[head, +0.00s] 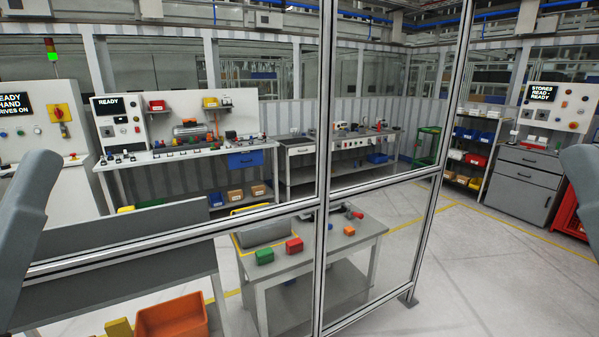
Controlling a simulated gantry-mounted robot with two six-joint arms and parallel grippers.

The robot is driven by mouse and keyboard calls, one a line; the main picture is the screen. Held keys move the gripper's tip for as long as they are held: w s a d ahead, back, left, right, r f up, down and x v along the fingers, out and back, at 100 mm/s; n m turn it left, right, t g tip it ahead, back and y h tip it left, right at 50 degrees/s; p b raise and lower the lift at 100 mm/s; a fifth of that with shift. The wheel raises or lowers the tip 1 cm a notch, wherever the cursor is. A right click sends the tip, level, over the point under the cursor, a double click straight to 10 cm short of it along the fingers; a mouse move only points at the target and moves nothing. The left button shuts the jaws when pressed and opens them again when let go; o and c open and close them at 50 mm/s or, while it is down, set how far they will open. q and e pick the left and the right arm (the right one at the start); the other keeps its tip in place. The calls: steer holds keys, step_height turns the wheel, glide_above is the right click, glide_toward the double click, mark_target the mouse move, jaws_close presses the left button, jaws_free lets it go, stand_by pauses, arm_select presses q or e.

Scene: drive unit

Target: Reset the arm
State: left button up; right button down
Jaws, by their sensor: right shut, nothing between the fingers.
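A grey part of my right arm (580,190) stands at the right edge; its fingertips cannot be made out, and nothing is seen held there. A similar grey part of my left arm (32,215) stands at the left edge, with no left fingers in view. At the far left is a white control cabinet (35,160) with a screen whose partly cut-off text includes "READY", a red and yellow rotary switch (60,113) and several buttons. A lamp stack (51,56) on top glows green. Neither arm part is seen touching anything.
A metal-framed fence (322,160) crosses the middle. An orange bin (172,318) is at lower left. Workbenches line the back. The floor (490,275) at right is clear.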

step_height(320, 180, up, 30)
steer(key=p, duration=2.6)
steer(key=shift+w, duration=0.15)
steer(key=shift+f, duration=0.1)
